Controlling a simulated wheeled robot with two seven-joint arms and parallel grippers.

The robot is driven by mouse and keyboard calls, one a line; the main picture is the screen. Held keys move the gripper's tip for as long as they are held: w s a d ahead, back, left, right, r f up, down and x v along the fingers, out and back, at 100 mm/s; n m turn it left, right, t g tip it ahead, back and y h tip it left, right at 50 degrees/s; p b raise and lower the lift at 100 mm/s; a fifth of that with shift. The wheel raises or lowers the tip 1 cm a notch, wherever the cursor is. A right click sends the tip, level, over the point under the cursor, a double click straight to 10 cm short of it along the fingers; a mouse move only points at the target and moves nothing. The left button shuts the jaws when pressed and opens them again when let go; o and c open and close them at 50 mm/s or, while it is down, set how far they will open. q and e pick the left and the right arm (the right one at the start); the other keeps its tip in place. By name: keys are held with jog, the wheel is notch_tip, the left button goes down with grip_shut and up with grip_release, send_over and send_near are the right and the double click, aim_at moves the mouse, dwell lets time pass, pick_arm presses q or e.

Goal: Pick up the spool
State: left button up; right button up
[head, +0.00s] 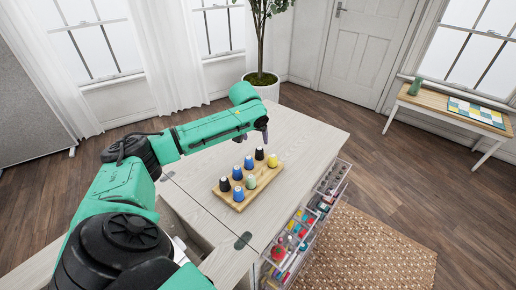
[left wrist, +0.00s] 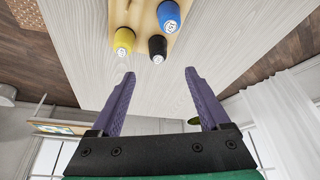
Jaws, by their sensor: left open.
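Several thread spools stand upright on a wooden rack (head: 258,190) on the sewing cabinet. They include a yellow spool (head: 272,161), a black spool (head: 259,154), a blue spool (head: 248,163) and a pale green spool (head: 250,182). My left gripper (head: 262,134) is past the rack's far end, above the cabinet top. In the left wrist view my left gripper (left wrist: 159,76) is open and empty. The yellow spool (left wrist: 124,41), black spool (left wrist: 158,48) and blue spool (left wrist: 168,16) lie beyond its fingertips, apart from them. The right gripper is not in view.
The cabinet top (head: 305,135) is clear around the rack. Open clear drawers (head: 298,235) of colourful supplies stick out on the right side. A potted tree (head: 262,80) stands behind the cabinet. A side table (head: 440,105) stands at the far right.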

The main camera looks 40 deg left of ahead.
aim_at(259, 150)
pick_arm(q)
jog(key=x, duration=0.4)
jog(key=shift+d+f, duration=0.35)
jog(key=shift+f, duration=0.1)
jog(key=x, duration=0.5)
jog(key=shift+w+a, duration=0.35)
jog(key=shift+w+f, duration=0.15)
jog(key=shift+f, duration=0.2)
grip_shut()
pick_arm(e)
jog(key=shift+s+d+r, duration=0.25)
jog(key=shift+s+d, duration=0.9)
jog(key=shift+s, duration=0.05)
